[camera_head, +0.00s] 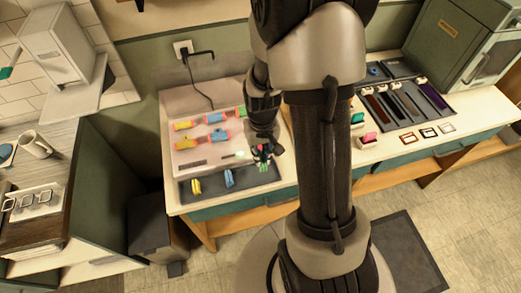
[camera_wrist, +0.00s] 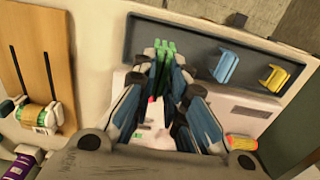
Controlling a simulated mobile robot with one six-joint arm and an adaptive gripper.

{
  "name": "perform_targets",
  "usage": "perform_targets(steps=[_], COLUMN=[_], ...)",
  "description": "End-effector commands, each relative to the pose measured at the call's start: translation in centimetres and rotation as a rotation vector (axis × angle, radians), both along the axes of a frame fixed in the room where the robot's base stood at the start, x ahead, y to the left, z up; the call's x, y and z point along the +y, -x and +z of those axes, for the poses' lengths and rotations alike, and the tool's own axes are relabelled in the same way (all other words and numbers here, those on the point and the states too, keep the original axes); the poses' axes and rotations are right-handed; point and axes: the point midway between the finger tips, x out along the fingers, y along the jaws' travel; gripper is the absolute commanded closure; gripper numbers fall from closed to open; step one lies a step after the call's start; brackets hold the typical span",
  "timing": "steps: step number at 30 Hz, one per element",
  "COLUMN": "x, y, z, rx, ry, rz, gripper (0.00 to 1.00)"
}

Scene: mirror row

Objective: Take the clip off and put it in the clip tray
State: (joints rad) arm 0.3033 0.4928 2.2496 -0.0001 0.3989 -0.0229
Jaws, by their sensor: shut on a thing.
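My gripper (camera_head: 262,152) is shut on a green clip (camera_head: 263,168). In the wrist view the green clip (camera_wrist: 165,52) stands between the fingertips of my gripper (camera_wrist: 162,66). The dark clip tray (camera_head: 211,193) lies along the front of the bench, and it also shows in the wrist view (camera_wrist: 192,45). A yellow clip (camera_head: 196,187) and a blue clip (camera_head: 228,178) lie in it, apart from each other. The green clip appears over the tray's right end in the head view. Its height above the tray cannot be told.
Orange, yellow and blue rolls (camera_head: 187,143) lie on the pale board behind the tray. A grey tray with dark strips (camera_head: 407,98) and small frames (camera_head: 428,133) are to the right. A mug (camera_head: 36,144) stands on the left counter.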

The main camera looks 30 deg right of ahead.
Motion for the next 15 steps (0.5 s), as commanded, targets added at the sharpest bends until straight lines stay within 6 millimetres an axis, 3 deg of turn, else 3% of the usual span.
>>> perform_targets(steps=[15], x=[0.0], y=[0.0], z=[-4.9], rx=[0.0], ry=[0.0], rz=[0.0], gripper=[1.0])
